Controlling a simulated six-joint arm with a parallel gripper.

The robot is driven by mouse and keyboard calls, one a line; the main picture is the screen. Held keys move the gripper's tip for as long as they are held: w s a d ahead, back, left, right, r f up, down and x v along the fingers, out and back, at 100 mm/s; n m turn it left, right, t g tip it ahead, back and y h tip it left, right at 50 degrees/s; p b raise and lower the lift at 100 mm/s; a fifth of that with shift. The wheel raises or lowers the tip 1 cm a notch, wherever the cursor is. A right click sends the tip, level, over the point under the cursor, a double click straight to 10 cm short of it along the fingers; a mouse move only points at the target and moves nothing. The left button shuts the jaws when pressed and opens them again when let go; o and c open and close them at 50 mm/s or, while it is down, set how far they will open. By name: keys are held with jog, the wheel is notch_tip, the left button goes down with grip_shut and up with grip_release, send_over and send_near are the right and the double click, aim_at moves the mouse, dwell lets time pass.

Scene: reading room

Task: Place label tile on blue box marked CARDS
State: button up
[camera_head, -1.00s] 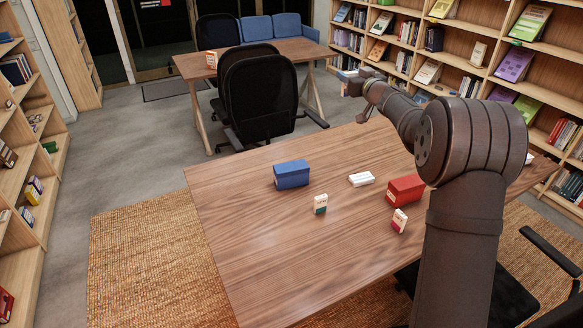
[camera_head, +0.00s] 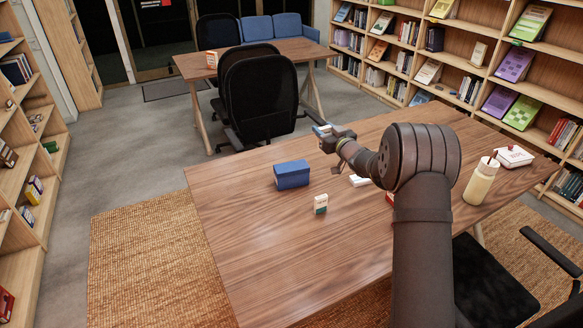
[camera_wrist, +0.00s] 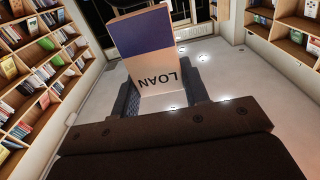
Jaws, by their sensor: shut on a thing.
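My gripper (camera_head: 326,136) is shut on a label tile and holds it in the air beyond the blue box, to its right. In the wrist view the label tile (camera_wrist: 150,65) stands between the two fingers, with a blue band and a white part reading LOAN upside down. The blue box (camera_head: 291,175) sits on the wooden table; I cannot read any marking on it. A small white and green tile (camera_head: 320,204) stands upright on the table in front of the box, apart from it.
A white block (camera_head: 358,181) lies right of the blue box, partly behind my arm. Only a sliver of the red box (camera_head: 389,198) shows. The table's left front (camera_head: 250,240) is clear.

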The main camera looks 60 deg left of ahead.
jog(key=shift+s+a+f, duration=1.25)
jog(key=shift+a+f, duration=0.2)
jog(key=shift+f, duration=0.6)
jog(key=shift+s+a+f, duration=1.3)
jog(key=shift+a+f, duration=0.2)
jog(key=shift+f, duration=0.55)
jog(key=shift+s+a+f, duration=1.25)
jog(key=shift+a+f, duration=0.2)
jog(key=shift+f, duration=0.6)
jog(key=shift+f, duration=0.15)
jog(key=o, duration=1.1)
jog(key=shift+c, duration=0.2)
jog(key=shift+r, duration=0.2)
jog(key=d, duration=1.2)
